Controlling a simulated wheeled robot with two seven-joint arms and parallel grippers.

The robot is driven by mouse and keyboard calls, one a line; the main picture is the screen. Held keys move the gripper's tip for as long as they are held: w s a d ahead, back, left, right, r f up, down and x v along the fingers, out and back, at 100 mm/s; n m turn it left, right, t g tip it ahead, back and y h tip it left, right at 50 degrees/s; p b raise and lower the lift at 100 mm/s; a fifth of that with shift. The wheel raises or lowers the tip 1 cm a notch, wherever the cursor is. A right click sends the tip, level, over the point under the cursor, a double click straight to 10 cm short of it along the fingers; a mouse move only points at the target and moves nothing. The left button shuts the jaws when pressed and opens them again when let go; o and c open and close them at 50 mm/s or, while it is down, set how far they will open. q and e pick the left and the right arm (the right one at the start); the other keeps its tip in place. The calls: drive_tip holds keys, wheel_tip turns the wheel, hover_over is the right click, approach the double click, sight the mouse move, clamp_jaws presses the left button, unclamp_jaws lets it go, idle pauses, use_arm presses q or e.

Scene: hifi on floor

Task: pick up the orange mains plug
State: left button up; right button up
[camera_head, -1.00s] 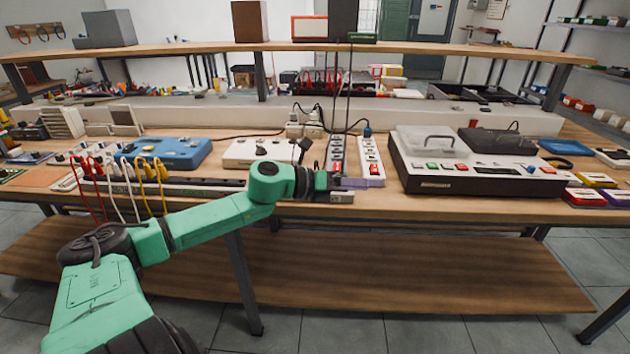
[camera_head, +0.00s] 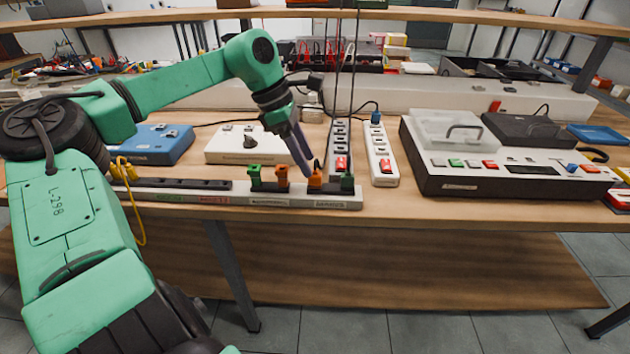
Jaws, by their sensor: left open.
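A grey rack strip (camera_head: 215,197) lies along the front edge of the workbench. Several small plugs stand upright in its right half: a green one (camera_head: 254,176), an orange plug (camera_head: 282,178), a second orange plug (camera_head: 315,182) and a dark green one (camera_head: 347,182). My left gripper (camera_head: 308,168) comes down from above with its purple-grey fingers tilted toward the second orange plug. The fingertips are at or just above its top; I cannot tell whether they touch it. The gripper is open, though its fingers overlap in this view. My right gripper is not in view.
Two power strips, one dark (camera_head: 340,150) and one white (camera_head: 381,155), lie just behind and right of the plugs. A white box (camera_head: 240,150) and a blue box (camera_head: 150,146) stand behind the rack. A large console (camera_head: 500,160) fills the right side.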

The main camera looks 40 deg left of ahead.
sight(315, 174)
use_arm(q)
drive_tip(key=x, duration=0.4)
drive_tip(key=shift+d+f, duration=0.2)
drive_tip(key=shift+w+d+f, duration=0.1)
drive_tip(key=shift+w+f, duration=0.05)
drive_tip(key=shift+f, duration=0.15)
drive_tip(key=shift+w+f, duration=0.1)
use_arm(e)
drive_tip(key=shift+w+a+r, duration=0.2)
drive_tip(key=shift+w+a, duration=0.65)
use_arm(q)
clamp_jaws()
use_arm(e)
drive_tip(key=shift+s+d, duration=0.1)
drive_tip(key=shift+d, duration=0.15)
